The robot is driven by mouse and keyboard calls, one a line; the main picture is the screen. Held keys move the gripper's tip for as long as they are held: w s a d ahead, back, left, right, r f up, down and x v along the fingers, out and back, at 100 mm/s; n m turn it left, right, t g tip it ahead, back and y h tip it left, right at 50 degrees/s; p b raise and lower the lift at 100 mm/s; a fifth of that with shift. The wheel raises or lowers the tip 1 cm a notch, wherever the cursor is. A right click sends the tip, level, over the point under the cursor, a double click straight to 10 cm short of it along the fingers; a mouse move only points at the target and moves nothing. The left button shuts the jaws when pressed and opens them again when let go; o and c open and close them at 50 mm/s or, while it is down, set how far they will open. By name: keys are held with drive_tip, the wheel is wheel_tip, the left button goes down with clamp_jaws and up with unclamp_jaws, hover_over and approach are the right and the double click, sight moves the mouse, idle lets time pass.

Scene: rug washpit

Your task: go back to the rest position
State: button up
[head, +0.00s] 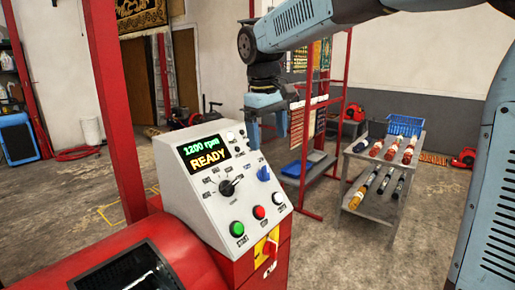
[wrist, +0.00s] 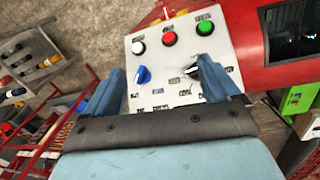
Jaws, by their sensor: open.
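My gripper (head: 267,130) is open and empty, raised at the back edge of the control panel (head: 188,205) in the head view. In the wrist view my gripper (wrist: 162,80) has its two blue fingers spread apart over the panel's sloped white face (wrist: 160,98). A blue knob (wrist: 142,75) shows between the fingers; it also shows in the head view (head: 263,173). A black knob (head: 227,187) is partly hidden by the right finger in the wrist view. The display (head: 204,153) reads "1200 rpm READY". I cannot tell the exact gap between fingers and panel.
The panel has a green button (head: 237,228), a red button (head: 258,212) and a yellow-and-red switch (head: 268,248). A red post (head: 112,110) stands at the left.

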drive_tip(key=s+d+m+t+y, duration=0.1)
drive_tip(key=s+d+m, duration=0.1)
drive_tip(key=s+d, duration=0.4)
drive_tip(key=s+d+m+t, duration=0.15)
drive_tip(key=s+d, duration=0.25)
drive_tip(key=d, duration=0.4)
drive_tip(key=s+d+f+m+t, duration=0.1)
drive_tip(key=s+d+f+m, duration=0.1)
drive_tip(key=s, duration=0.3)
drive_tip(key=s+d+f+m+t, duration=0.1)
drive_tip(key=s+d+f+m, duration=0.2)
drive_tip(key=s+d+f, duration=0.1)
drive_tip(key=shift+s+d+f, duration=0.3)
drive_tip(key=shift+s+d, duration=0.4)
drive_tip(key=shift+d, duration=0.05)
drive_tip(key=shift+c, duration=0.2)
